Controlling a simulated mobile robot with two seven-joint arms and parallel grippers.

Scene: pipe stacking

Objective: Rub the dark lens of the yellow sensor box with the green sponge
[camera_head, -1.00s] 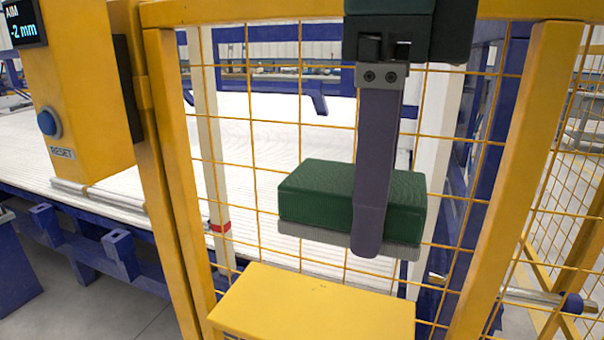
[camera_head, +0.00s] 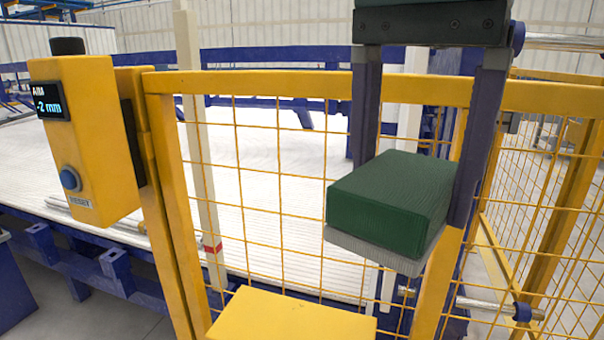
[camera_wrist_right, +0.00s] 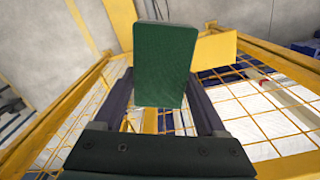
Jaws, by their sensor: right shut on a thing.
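The yellow sensor box (camera_head: 95,150) stands at the left in the head view, with a small display reading "-2 mm", a blue button and a black knob on top. A dark panel (camera_head: 131,115) shows on its right side; I cannot tell if this is the lens. The green sponge (camera_head: 385,200) has a grey underside and sits between the fingers of my right gripper (camera_head: 410,195), well right of the box. The right gripper is shut on it; the sponge also shows in the right wrist view (camera_wrist_right: 163,60). My left gripper is not in view.
A yellow mesh fence frame (camera_head: 330,83) stands right of the box, with its post (camera_head: 165,190) close beside it. A yellow ledge (camera_head: 290,316) is at the bottom, below and left of the sponge. A white slatted bed (camera_head: 270,160) on blue framing lies behind the mesh.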

